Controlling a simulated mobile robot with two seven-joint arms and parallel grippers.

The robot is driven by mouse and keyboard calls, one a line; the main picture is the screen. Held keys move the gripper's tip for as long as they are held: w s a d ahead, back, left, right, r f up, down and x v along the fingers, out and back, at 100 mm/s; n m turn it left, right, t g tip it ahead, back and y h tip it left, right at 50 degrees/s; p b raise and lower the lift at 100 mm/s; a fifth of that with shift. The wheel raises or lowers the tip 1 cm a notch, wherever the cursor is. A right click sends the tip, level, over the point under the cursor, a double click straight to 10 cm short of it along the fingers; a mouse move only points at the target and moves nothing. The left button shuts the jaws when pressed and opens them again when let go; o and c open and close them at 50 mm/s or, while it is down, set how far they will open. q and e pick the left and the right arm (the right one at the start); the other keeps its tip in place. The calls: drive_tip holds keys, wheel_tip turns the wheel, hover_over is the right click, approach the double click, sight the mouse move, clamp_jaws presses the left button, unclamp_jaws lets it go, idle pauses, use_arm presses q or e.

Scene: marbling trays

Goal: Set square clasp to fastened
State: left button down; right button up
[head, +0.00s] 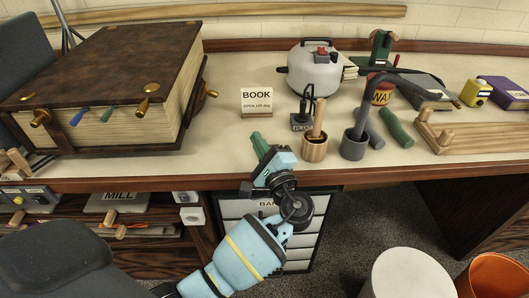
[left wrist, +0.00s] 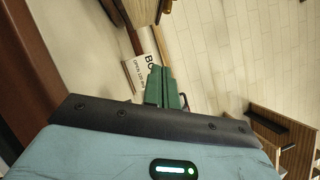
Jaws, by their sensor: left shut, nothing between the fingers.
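The large brown book (head: 105,60) lies closed at the left of the counter. Along its front edge sit a brass knob (head: 39,118), a blue lever (head: 78,116), a green lever (head: 107,114) and another brass piece (head: 143,106). One more brass fitting (head: 209,93) is on its right side. I cannot tell which of these is the square clasp, or whether it is fastened. My left gripper (head: 260,144) is shut and empty over the counter's front edge, right of the book and apart from it. Its green fingers (left wrist: 166,88) are together in the left wrist view. My right gripper is out of view.
A sign reading BOOK (head: 256,102) stands between the book and a grey pot (head: 314,70). A wooden cup (head: 315,148) and a grey cup (head: 354,145) stand right of my gripper.

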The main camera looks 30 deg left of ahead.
sight(203, 87)
use_arm(q)
drive_tip(key=w+a+r+p, duration=0.1)
drive_tip(key=w+a+r, duration=0.1)
drive_tip(key=a, duration=0.4)
drive_tip(key=w+a+r+p, duration=0.1)
drive_tip(key=w+a+r, duration=0.1)
drive_tip(key=a, duration=0.4)
drive_tip(key=shift+w+a+r, duration=0.3)
drive_tip(key=shift+w, duration=0.15)
drive_tip(key=shift+r, duration=0.1)
drive_tip(key=a+r+n+p, duration=0.1)
drive_tip(key=s+a+r+n+g+h+p, duration=0.1)
drive_tip(key=r+n+p, duration=0.1)
drive_tip(key=s+a+r+n+g+p, duration=0.1)
drive_tip(key=a+n, duration=0.1)
drive_tip(key=shift+s+r, duration=0.25)
drive_tip(key=shift+r, duration=0.05)
drive_tip(key=shift+s+a+n+h+p, duration=0.1)
drive_tip(key=shift+a+n+h+p, duration=0.2)
drive_tip(key=shift+n+p, duration=0.1)
